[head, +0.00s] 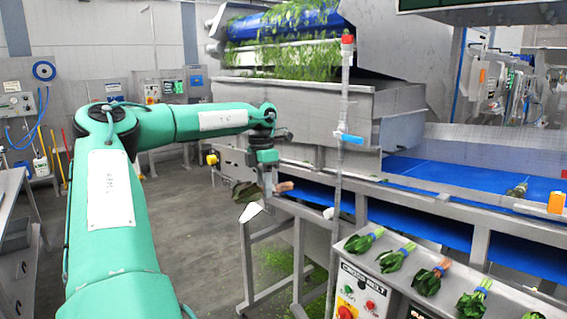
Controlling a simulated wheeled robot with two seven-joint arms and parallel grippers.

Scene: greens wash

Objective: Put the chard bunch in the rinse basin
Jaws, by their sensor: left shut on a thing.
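My left gripper (267,178) hangs at the end of the green arm, pointing down, left of the middle of the head view. It is shut on a leafy bunch, which I take for the chard bunch (247,190), with dark leaves to the left and pale brownish stems to the right. The bunch is held in the air in front of the steel machine, above a metal frame. A large steel tank (290,105) stands behind the gripper; I cannot tell whether it is the rinse basin. My right gripper is not in view.
Several banded green bunches (397,257) lie on a steel ledge above a control panel (358,295) at the lower right. A blue conveyor belt (470,180) runs at the right. A thin upright pipe with a blue valve (348,137) stands right of the gripper.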

